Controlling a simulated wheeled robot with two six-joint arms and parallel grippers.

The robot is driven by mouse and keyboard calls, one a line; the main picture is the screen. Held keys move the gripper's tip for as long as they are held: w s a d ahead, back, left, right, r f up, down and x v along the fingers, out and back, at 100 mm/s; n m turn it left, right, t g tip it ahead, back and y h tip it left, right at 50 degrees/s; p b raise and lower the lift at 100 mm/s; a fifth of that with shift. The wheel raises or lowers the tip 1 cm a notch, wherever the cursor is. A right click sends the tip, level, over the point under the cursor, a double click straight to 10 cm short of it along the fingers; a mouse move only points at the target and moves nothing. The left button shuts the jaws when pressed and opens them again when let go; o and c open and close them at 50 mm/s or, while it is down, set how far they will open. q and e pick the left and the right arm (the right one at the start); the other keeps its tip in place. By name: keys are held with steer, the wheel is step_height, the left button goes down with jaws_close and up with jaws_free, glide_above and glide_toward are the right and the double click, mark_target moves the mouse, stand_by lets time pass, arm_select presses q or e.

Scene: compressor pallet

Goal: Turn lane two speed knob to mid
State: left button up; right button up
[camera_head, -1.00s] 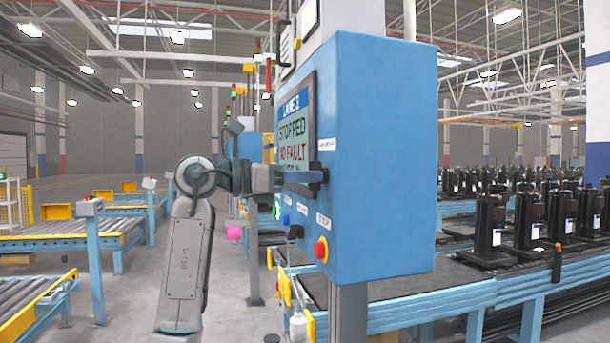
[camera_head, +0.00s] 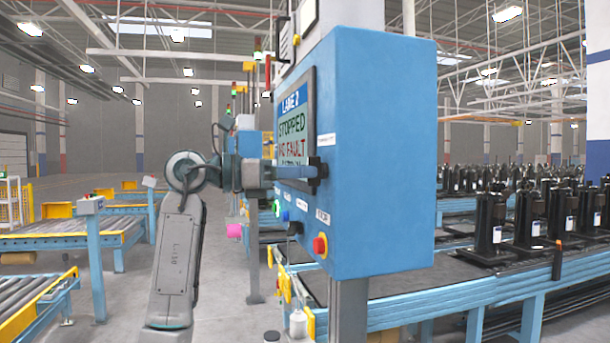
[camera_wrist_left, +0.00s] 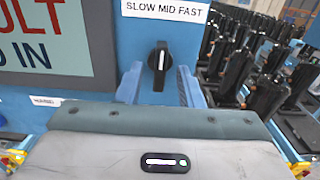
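The lane two control box (camera_head: 380,150) is a blue cabinet with a "LANE 2" screen (camera_head: 293,125) reading STOPPED, NO FAULT. The speed knob (camera_wrist_left: 158,66) is black with a white pointer line, under a "SLOW MID FAST" label (camera_wrist_left: 165,10). Its pointer stands close to upright, roughly below MID. My left gripper (camera_head: 312,171) is at the box front below that label. In the left wrist view its two blue fingers (camera_wrist_left: 160,88) stand open on either side of the knob, with gaps visible. In the head view the gripper hides the knob. My right gripper is not in view.
Below the screen are a green-lit button (camera_head: 277,208), a black switch (camera_head: 295,228) and a red button (camera_head: 320,245). A conveyor with black compressors (camera_head: 530,220) runs at the right. Roller conveyors (camera_head: 60,240) stand at the left, with open floor between.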

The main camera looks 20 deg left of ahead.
arm_select(q)
steer(key=b+v, duration=0.2)
steer(key=v, duration=0.7)
steer(key=shift+s+b, duration=0.15)
steer(key=shift+b, duration=0.2)
steer(key=shift+a, duration=0.1)
